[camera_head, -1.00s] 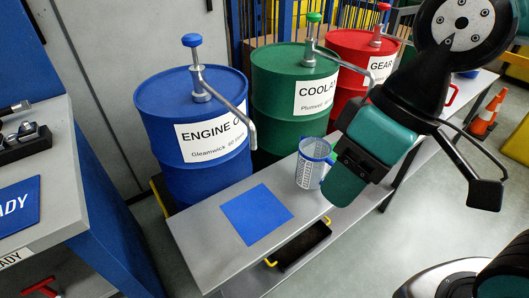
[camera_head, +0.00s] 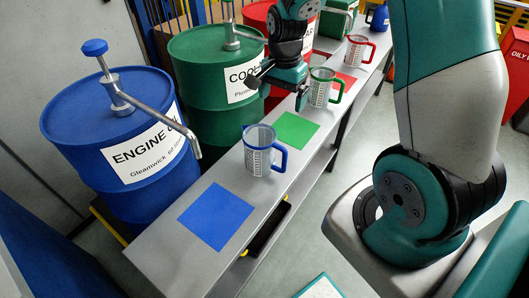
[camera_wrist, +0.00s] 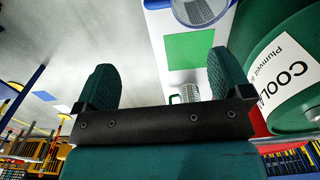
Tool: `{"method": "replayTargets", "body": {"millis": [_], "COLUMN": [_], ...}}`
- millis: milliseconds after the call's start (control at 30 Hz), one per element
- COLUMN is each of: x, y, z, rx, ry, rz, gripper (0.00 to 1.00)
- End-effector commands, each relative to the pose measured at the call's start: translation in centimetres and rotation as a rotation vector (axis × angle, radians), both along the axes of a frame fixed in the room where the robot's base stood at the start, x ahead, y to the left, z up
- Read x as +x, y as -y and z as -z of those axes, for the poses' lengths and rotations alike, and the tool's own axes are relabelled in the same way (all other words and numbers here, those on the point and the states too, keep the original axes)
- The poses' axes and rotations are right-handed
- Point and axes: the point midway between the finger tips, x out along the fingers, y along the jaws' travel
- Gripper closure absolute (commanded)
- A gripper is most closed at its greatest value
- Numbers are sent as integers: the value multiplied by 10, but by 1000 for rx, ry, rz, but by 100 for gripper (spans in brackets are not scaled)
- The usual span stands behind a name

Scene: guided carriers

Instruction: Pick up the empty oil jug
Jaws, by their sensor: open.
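The oil jug is a clear measuring jug with a blue rim and blue handle (camera_head: 259,152). It stands upright on the grey bench beside the blue mat (camera_head: 217,216) and looks empty. Part of a clear jug (camera_wrist: 203,10) shows at the top edge of the wrist view, beyond the right fingertip. My gripper (camera_head: 283,92) is farther along the bench than the oil jug, near the green drum, and apart from the jug. In the wrist view its two fingers (camera_wrist: 163,80) are spread wide, with nothing held between them.
The engine oil drum (camera_head: 105,115), green coolant drum (camera_head: 200,70) and a red drum stand behind the bench. A green mat (camera_head: 296,131), green-rimmed jug (camera_head: 320,90), red mat (camera_head: 345,82) and red-rimmed jug (camera_head: 357,52) follow along it. The engine oil drum's spout reaches toward the bench.

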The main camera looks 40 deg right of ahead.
Motion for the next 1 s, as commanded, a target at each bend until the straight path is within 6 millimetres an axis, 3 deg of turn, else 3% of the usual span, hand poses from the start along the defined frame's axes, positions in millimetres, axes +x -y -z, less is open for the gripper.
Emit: {"method": "replayTargets", "body": {"millis": [500,833,1000], "x": [-1,0,-1], "y": [5,4,2], "z": [104,131,155], "rx": [-3,-3,-3], "ry": [-8,-5,-6], "rz": [27,26,26], "gripper": [4,4,4]}}
